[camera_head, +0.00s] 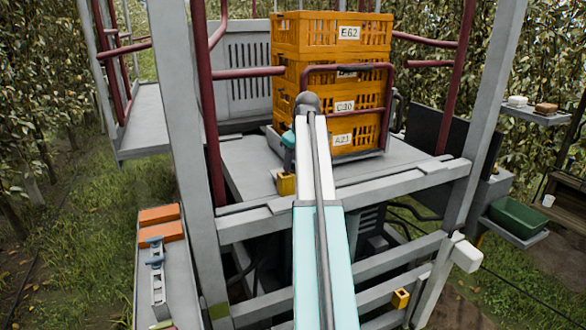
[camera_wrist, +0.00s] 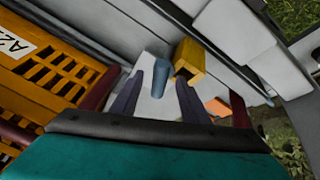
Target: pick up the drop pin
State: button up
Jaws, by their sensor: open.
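In the wrist view a short blue-grey cylinder (camera_wrist: 158,74), which may be the drop pin, shows on the light grey surface beside a yellow block (camera_wrist: 190,58) with a dark opening. My gripper (camera_wrist: 160,84) is open, with its two dark fingers apart on either side of the cylinder in the picture. I cannot tell how far the fingertips are from it. In the head view the yellow block (camera_head: 286,184) sits at the platform's front left, just below my teal gripper body (camera_head: 288,139).
Stacked orange crates (camera_head: 331,75) stand behind my arm; one crate (camera_wrist: 55,75) fills the wrist view's left. Maroon rails (camera_head: 208,110) and grey posts frame the platform. A left ledge (camera_head: 163,285) holds orange blocks (camera_head: 160,222) and a blue-grey clamp-like object (camera_head: 155,262).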

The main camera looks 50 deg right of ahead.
dwell(0.4)
grip_shut()
dwell(0.4)
jog(key=shift+s+d+r+b, duration=0.15)
jog(key=shift+d+r+b, duration=0.3)
jog(key=shift+d+r, duration=0.1)
jog(key=s+d+r+b, duration=0.4)
jog(key=d+r, duration=0.3)
jog(key=d, duration=0.5)
jog(key=shift+s+b, duration=0.35)
jog(key=shift+s, duration=0.15)
jog(key=shift+a+f, duration=0.1)
jog(key=shift+a, duration=0.05)
